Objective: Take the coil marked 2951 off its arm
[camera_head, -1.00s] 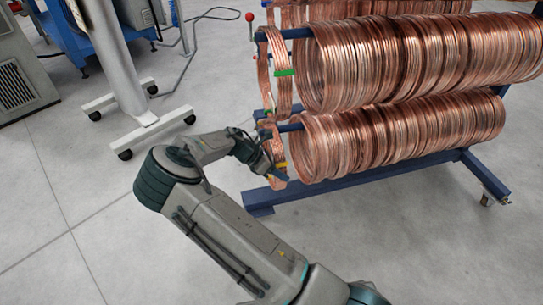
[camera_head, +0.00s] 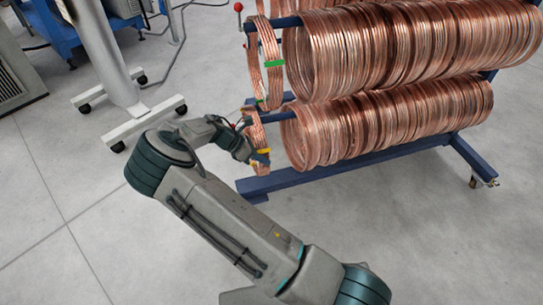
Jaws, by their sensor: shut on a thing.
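My gripper (camera_head: 256,159) is shut on a narrow copper coil (camera_head: 257,130) with a yellow tag, at the left end of the rack's lower blue arm (camera_head: 275,116). The coil hangs nearly edge-on to the view, left of the large lower bundle and with a gap to it. I cannot tell whether the arm still passes through it. Another narrow coil (camera_head: 274,82) with a green tag hangs on the upper blue arm (camera_head: 287,22). No number is readable, so I cannot tell which coil is 2951. My wrist partly hides the fingers.
Large copper bundles fill the upper (camera_head: 410,45) and lower (camera_head: 390,120) arms to the right. The blue rack base (camera_head: 300,178) runs along the floor below them. A white wheeled stand (camera_head: 135,115) is at the left. The floor left of the rack's base is clear.

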